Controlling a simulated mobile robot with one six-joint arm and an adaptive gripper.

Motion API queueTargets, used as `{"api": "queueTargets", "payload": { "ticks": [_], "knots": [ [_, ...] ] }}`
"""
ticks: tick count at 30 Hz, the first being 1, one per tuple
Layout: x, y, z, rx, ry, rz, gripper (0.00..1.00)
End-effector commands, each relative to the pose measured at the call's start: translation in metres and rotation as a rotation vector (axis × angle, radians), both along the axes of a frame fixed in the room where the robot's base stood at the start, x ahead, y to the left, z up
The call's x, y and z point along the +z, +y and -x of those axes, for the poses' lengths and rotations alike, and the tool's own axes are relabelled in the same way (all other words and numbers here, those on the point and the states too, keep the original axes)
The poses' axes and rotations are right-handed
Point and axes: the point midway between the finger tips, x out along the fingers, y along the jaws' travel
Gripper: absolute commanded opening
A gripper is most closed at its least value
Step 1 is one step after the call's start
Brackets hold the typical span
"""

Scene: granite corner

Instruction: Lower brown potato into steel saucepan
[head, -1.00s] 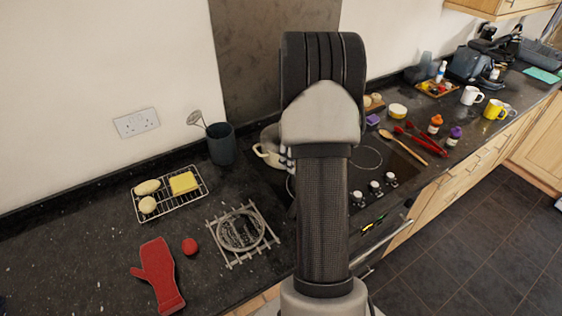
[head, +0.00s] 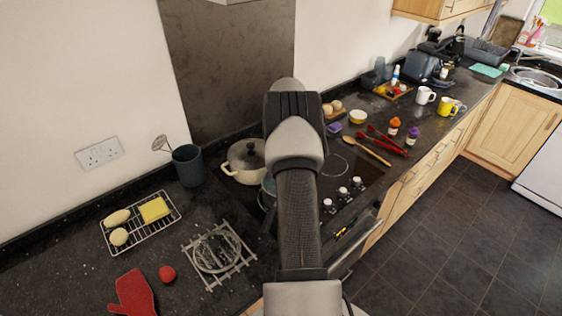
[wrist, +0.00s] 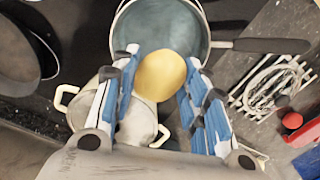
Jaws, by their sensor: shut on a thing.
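In the wrist view my gripper (wrist: 158,95) is shut on the brown potato (wrist: 162,75), which looks yellowish-tan, held between blue-padded fingers. The steel saucepan (wrist: 129,38), with a grey-blue inside and a dark handle to the right, lies beyond the fingertips. The potato overlaps the saucepan's near rim in this view; I cannot tell its height above the pan. In the head view my arm hides the gripper and potato, and only a sliver of the saucepan (head: 268,187) shows at the arm's left side.
A cream lidded pot (head: 243,165) stands left of my arm on the hob. A dark frying pan (wrist: 18,55) is at the wrist view's left. A wire trivet (head: 219,254), red ball-like item (head: 167,274) and red mitt (head: 133,294) lie on the counter. A wooden spoon (head: 365,150) lies right.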

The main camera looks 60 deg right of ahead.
Motion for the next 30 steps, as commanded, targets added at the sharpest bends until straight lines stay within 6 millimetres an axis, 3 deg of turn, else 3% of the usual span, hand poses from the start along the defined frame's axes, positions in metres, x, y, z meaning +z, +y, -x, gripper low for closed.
{"api": "queueTargets", "payload": {
  "ticks": [19,30],
  "knots": [
    [-0.001,0.000,0.000,0.000,0.000,0.000,0.16],
    [-0.018,0.001,0.000,0.000,0.000,-0.001,0.16]
  ]
}}
